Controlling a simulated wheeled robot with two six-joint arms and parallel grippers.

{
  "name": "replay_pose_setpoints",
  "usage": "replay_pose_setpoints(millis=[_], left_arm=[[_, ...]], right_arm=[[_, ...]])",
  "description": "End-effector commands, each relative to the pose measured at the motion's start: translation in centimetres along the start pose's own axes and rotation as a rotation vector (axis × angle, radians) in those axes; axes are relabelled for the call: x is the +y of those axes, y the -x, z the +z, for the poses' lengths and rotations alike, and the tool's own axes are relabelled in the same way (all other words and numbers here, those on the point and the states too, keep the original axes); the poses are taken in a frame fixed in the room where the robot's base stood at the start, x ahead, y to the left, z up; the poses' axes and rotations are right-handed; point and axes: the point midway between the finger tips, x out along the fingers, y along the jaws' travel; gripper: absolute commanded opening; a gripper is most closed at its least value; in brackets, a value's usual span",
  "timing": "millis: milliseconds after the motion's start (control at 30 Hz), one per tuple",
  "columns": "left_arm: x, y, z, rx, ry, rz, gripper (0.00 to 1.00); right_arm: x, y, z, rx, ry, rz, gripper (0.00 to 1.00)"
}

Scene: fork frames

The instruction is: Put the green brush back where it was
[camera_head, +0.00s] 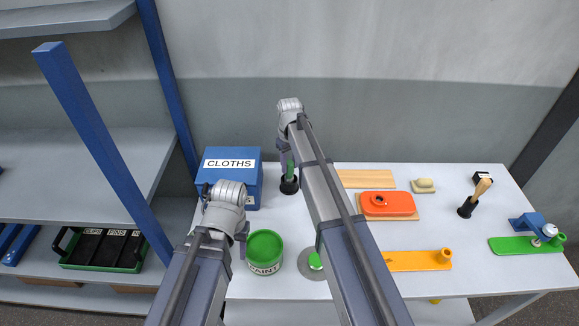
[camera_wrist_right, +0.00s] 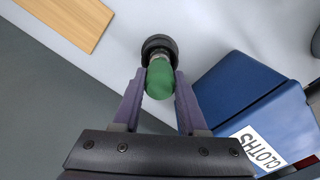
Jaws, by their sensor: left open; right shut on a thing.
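The green brush (camera_head: 291,169) is upright at the back of the table, just right of the blue cloths box. Its green handle (camera_wrist_right: 160,80) is between the fingers of my right gripper (camera_head: 287,158), which is shut on it. A black round holder (camera_head: 289,187) is directly under the handle, and it also shows in the wrist view (camera_wrist_right: 158,45). The brush's lower end is hidden at the holder; I cannot tell whether it rests on the bottom. My left gripper (camera_head: 242,236) is open and empty, beside the green paint tin (camera_head: 265,246).
The blue cloths box (camera_head: 230,165) stands close left of the brush. A wooden board (camera_head: 365,179), an orange block (camera_head: 385,204) and a wooden-handled brush (camera_head: 482,188) in a black cup are to the right. A round grey plate (camera_head: 306,268) lies partly under my right arm.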

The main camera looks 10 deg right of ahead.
Motion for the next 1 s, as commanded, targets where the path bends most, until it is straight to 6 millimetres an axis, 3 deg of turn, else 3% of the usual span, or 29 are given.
replay_pose_setpoints(millis=[167, 200, 467, 767, 1000], left_arm=[[0.0, -0.4, 0.0, 0.0, 0.0, 0.0, 0.5], [0.0, -0.4, 0.0, 0.0, 0.0, 0.0, 0.5], [0.0, -0.3, 0.0, 0.0, 0.0, 0.0, 0.5], [0.0, -0.1, 0.0, 0.0, 0.0, 0.0, 0.5], [-0.1, 1.2, 0.1, 0.0, 0.0, 0.0, 0.5]], right_arm=[[0.0, -0.4, 0.0, 0.0, 0.0, 0.0, 0.0], [0.0, -0.4, 0.0, 0.0, 0.0, 0.0, 0.43], [0.0, -0.3, 0.0, 0.0, 0.0, 0.0, 0.72], [0.0, -0.1, 0.0, 0.0, 0.0, 0.0, 0.72], [0.0, 1.2, 0.0, 0.0, 0.0, 0.0, 0.72]])
